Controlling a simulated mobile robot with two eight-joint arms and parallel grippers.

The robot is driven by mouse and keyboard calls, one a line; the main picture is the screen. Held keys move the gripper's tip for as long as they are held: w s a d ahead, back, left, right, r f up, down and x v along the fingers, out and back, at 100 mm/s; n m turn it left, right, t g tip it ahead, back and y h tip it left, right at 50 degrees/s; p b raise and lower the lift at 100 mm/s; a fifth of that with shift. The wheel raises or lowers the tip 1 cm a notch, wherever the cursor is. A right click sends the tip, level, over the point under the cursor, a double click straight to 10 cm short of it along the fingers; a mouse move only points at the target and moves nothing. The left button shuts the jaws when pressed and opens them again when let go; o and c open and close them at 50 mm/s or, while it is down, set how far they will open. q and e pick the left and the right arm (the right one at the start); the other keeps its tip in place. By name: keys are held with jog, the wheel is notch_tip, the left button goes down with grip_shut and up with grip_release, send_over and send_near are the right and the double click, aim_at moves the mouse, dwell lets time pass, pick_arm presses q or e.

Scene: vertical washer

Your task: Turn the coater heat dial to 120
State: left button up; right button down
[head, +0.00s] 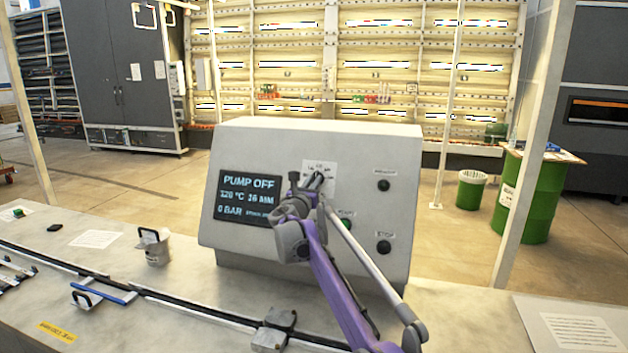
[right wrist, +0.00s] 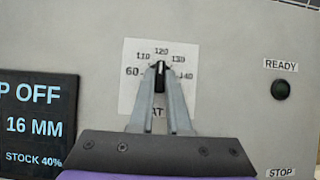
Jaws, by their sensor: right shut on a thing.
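The heat dial (right wrist: 160,76) is a small black knob on a white scale plate (right wrist: 133,60) marked from 60 to 140. Its white line points up to about the 120 mark. My right gripper (right wrist: 161,80) is shut on the knob, one finger on each side. In the head view my right gripper (head: 317,182) reaches the coater's sloped front panel (head: 365,160) and mostly hides the dial. The coater screen (head: 248,198) shows PUMP OFF, what looks like 120 °C, 16 MM and 0 BAR. My left gripper is not in view.
Right of the dial are the READY lamp (head: 383,185) and the STOP button (head: 383,247). Another green button (head: 346,224) is partly behind my arm. A grey pot (head: 156,246) and a rail (head: 190,305) are on the bench at left.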

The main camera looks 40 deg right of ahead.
dwell(0.3)
jog(key=c, duration=0.9)
grip_release()
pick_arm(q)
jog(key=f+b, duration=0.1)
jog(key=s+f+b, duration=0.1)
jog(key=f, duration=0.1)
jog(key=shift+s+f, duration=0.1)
pick_arm(e)
jog(key=v, duration=1)
jog(key=shift+s+a, duration=0.2)
jog(key=shift+a, duration=0.15)
